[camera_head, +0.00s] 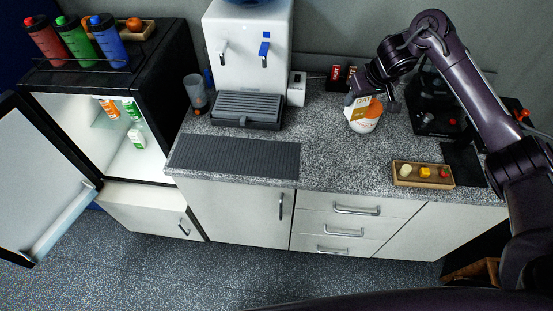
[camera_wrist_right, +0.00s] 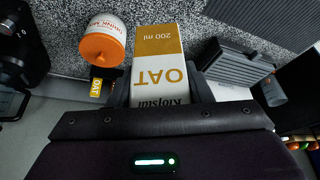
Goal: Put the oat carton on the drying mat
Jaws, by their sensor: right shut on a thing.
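My right gripper (camera_head: 374,94) is shut on the oat carton (camera_head: 359,104), a white and gold box over the back part of the counter. In the right wrist view the carton (camera_wrist_right: 160,68) stands between the fingers with its "OAT" print facing the camera. I cannot tell whether its base touches the counter. The drying mat (camera_head: 235,157), dark grey and ribbed, lies bare at the counter's front left, left of the carton. It also shows at the top right of the right wrist view (camera_wrist_right: 268,18). My left gripper is not in view.
A white tub with an orange lid (camera_head: 369,122) stands close to the carton. A water dispenser (camera_head: 247,45) with drip tray (camera_head: 246,108) stands behind the mat. A wooden tray (camera_head: 422,174) lies front right. The counter between tub and mat is clear. The fridge door (camera_head: 45,180) is open.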

